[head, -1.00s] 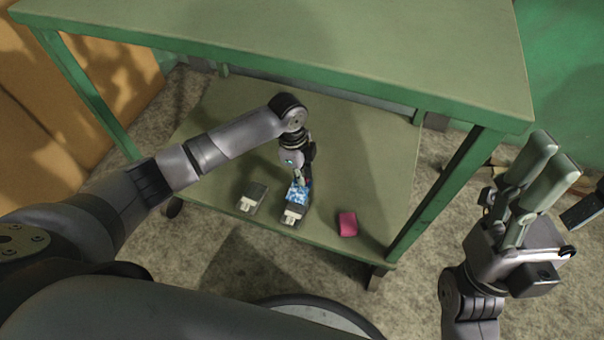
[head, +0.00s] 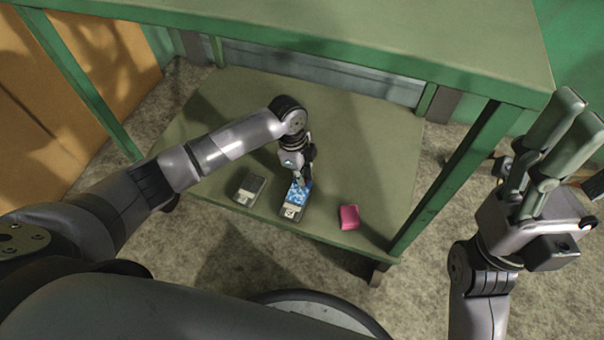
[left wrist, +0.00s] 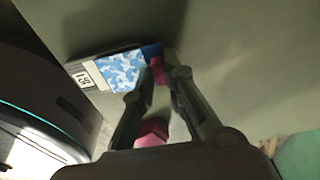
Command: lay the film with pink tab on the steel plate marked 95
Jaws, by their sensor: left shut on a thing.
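The film, patterned blue and white, (head: 298,194) lies over the upper part of a grey plate (head: 290,214). In the left wrist view the film (left wrist: 120,71) lies along this plate, whose white label (left wrist: 83,78) appears to read 95. The pink tab (left wrist: 157,69) is at the film's end, between my left fingertips. My left gripper (head: 302,184) is shut on it, low over the plate's far end; it also shows in the left wrist view (left wrist: 160,75). My right gripper (head: 580,112) is raised at the right, away from the plates; its finger gap is unclear.
Another grey plate (head: 248,188) lies to the left on the green lower shelf (head: 364,150). A pink block (head: 349,216) lies to the right. The green tabletop (head: 330,30) overhangs the back, and a table leg (head: 445,180) stands right.

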